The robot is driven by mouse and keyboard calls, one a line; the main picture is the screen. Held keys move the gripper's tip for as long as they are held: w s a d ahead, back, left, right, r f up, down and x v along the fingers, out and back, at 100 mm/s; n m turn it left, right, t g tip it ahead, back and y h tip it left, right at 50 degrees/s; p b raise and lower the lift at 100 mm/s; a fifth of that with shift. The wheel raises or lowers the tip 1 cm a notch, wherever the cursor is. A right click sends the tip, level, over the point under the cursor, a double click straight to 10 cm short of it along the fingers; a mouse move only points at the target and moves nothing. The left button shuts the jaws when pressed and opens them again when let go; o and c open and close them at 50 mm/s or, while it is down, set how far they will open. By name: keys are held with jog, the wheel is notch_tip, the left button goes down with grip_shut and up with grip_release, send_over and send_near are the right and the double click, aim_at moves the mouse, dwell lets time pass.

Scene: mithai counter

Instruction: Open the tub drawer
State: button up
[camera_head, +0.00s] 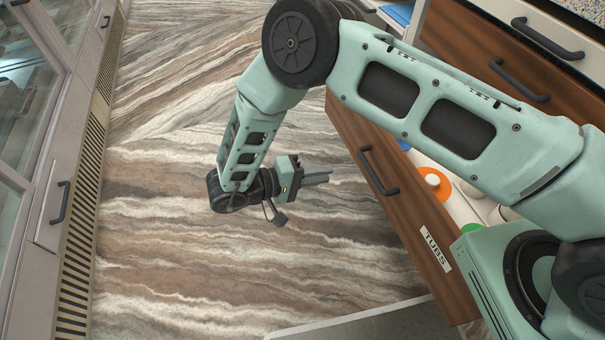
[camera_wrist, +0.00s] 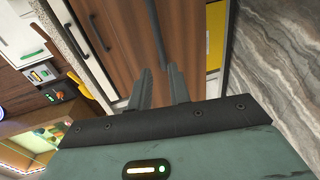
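The tub drawer (camera_head: 400,222) has a brown wood front with a white "TUBS" label (camera_head: 436,249). It stands pulled out, and its pale inside shows behind the front with tubs in it, one with an orange lid (camera_head: 434,184). My arm hides part of the inside. The dark bar handle (camera_head: 379,171) is on the front; in the wrist view it appears as a dark bar (camera_wrist: 157,30) beyond the fingers. My gripper (camera_head: 328,173) points at the handle, a short gap away. In the wrist view my gripper (camera_wrist: 160,88) is open, with nothing between its fingers.
Other drawers with dark handles (camera_head: 519,80) are above the tub drawer at the upper right. A glass-fronted cabinet with a dark handle (camera_head: 60,202) lines the left side. The striped floor (camera_head: 200,270) between is clear. A pale counter edge (camera_head: 350,318) is at the bottom.

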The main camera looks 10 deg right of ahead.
jog(key=shift+v, duration=2.05)
jog(key=shift+w, duration=0.1)
